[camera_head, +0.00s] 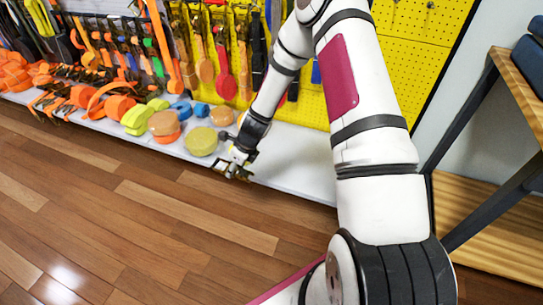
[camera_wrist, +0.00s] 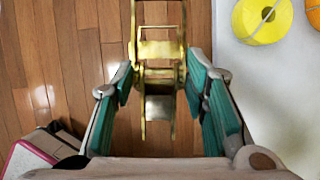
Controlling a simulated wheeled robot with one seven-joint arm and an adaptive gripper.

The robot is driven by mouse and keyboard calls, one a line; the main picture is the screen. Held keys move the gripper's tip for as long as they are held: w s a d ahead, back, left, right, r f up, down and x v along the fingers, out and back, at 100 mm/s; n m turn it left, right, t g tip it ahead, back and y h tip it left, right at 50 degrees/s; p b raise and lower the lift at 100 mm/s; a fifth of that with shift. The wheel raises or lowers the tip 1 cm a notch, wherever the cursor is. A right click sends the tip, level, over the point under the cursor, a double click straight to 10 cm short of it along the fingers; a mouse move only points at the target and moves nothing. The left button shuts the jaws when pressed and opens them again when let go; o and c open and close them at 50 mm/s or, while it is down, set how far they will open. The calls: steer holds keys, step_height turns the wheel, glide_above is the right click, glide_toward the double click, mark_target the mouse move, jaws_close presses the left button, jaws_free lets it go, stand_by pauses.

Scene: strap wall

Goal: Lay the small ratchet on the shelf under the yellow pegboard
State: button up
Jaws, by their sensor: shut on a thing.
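My gripper (camera_head: 238,160) is low in front of the white shelf (camera_head: 300,162), near its front edge in the head view. It is shut on the small ratchet (camera_wrist: 158,50), a brass-coloured metal piece between the green finger pads in the wrist view. The ratchet hangs over the wooden floor, with the shelf to the right in the wrist view. In the head view the ratchet is small and dark, and hard to tell from the fingers. The yellow pegboard (camera_head: 408,72) rises behind the shelf, partly hidden by my arm.
Rolled straps, including a yellow-green roll (camera_head: 201,142) and a tan roll (camera_head: 222,116), lie on the shelf left of my gripper. Orange straps (camera_head: 100,100) crowd its left part. The shelf right of my gripper is bare. A wooden rack (camera_head: 485,215) stands at the right.

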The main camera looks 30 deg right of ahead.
mark_target(284, 163)
steer(key=s+d+f+m+h+b, duration=0.2)
steer(key=d+f+m+h+b, duration=0.1)
steer(key=d+f+m+b, duration=0.5)
steer(key=s+d+f+m+h+b, duration=0.2)
steer(key=d+f+m+h+b, duration=0.1)
steer(key=d+f+m+b, duration=0.5)
steer(key=shift+m+g, duration=0.4)
steer(key=shift+m, duration=0.3)
steer(key=w+d+p, duration=0.1)
steer(key=w, duration=0.1)
steer(key=w+d+p, duration=0.3)
steer(key=w+p, duration=0.1)
steer(key=shift+w+d+r, duration=0.3)
steer(key=shift+d+r, duration=0.05)
steer(key=shift+r, duration=0.05)
steer(key=w+d+p, duration=0.1)
steer(key=p, duration=0.2)
steer(key=shift+w+d+f, duration=0.1)
steer(key=shift+w+d, duration=0.05)
steer(key=shift+w, duration=0.05)
steer(key=w+d, duration=0.1)
steer(key=w+d+f+p, duration=0.1)
steer(key=w+d, duration=0.1)
steer(key=shift+w, duration=0.3)
steer(key=shift+w+d, duration=0.35)
steer(key=shift+f+b, duration=0.95)
steer(key=shift+f, duration=0.8)
